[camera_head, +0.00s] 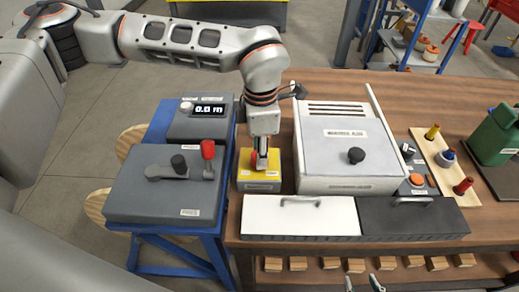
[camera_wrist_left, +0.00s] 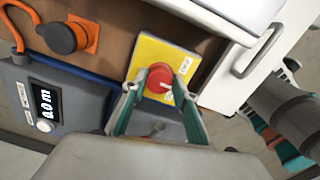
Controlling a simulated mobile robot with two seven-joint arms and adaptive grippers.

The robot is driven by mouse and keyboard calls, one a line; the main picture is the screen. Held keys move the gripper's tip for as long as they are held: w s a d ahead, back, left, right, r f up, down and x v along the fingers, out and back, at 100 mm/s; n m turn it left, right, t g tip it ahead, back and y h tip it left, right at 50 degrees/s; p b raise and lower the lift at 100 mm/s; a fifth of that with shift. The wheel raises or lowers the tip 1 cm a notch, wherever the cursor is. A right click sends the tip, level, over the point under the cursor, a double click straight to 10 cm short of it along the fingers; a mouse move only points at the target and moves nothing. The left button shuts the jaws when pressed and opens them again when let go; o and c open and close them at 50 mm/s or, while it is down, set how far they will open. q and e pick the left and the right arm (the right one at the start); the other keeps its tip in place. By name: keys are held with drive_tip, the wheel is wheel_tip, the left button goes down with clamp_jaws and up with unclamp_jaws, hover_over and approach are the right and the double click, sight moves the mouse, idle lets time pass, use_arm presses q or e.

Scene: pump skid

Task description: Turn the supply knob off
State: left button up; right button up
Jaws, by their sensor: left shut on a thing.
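The red supply knob (camera_wrist_left: 159,78) sits on top of a yellow box (camera_wrist_left: 170,58). In the head view the yellow box (camera_head: 259,186) stands on the wooden table near its left edge, and my gripper partly hides the knob. My left gripper (camera_head: 261,163) comes down from above and is shut on the knob. In the left wrist view its two fingers (camera_wrist_left: 160,92) stand on either side of the knob. White labels lie on the box top, too small to read. My right gripper (camera_head: 363,285) shows only its fingertips at the bottom edge, apart and empty.
A grey box with a red-topped lever (camera_head: 208,150) and a display unit (camera_head: 208,108) stand left on a blue stand. A white lidded case (camera_head: 350,150) is close on the right. White and dark drawers (camera_head: 300,215) lie in front.

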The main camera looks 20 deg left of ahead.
use_arm(q)
drive_tip(key=n, duration=0.3)
drive_tip(key=shift+n, duration=0.4)
drive_tip(key=n, duration=0.4)
drive_tip(key=shift+w+n+p, duration=0.1)
drive_tip(key=shift+n+p, duration=0.3)
drive_tip(key=o, duration=1.1)
wheel_tip(320, 180, up, 12)
drive_tip(key=shift+d, duration=0.15)
